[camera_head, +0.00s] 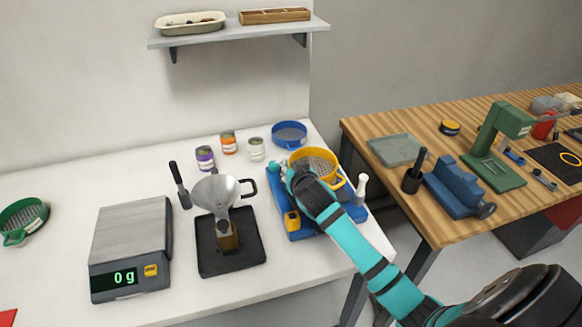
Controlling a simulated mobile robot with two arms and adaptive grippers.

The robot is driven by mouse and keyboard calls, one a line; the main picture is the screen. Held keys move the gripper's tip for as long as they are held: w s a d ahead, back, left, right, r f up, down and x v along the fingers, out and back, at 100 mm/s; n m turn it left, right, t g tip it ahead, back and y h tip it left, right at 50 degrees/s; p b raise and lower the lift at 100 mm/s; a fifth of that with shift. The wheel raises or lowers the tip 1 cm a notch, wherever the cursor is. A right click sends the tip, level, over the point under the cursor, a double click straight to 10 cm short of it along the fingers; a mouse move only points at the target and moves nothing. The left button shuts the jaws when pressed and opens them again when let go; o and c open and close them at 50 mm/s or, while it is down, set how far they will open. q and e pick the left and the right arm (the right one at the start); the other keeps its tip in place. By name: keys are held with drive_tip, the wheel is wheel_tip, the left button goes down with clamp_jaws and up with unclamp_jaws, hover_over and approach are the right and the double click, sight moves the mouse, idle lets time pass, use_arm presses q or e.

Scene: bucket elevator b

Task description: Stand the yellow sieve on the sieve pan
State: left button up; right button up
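The yellow sieve (322,163) is a round pan with a mesh floor and a yellow handle. It is at or just above the back of a blue base (304,232), right of the table's middle. My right gripper (281,170) is at the sieve's left rim, and its dark wrist covers part of the sieve's front. I cannot tell whether its fingers are closed on the rim. The sieve pan is not clearly distinguishable; the yellow sieve and my arm hide the middle of the base. My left gripper is out of view.
A blue sieve (289,132) stands behind, and a green sieve (20,220) lies far left. A metal funnel (215,187) on a dark tray, small jars (256,149) and a scale (132,240) reading 0 g stand left. A white-handled tool (361,190) is close right.

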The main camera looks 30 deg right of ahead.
drive_tip(key=o, duration=0.3)
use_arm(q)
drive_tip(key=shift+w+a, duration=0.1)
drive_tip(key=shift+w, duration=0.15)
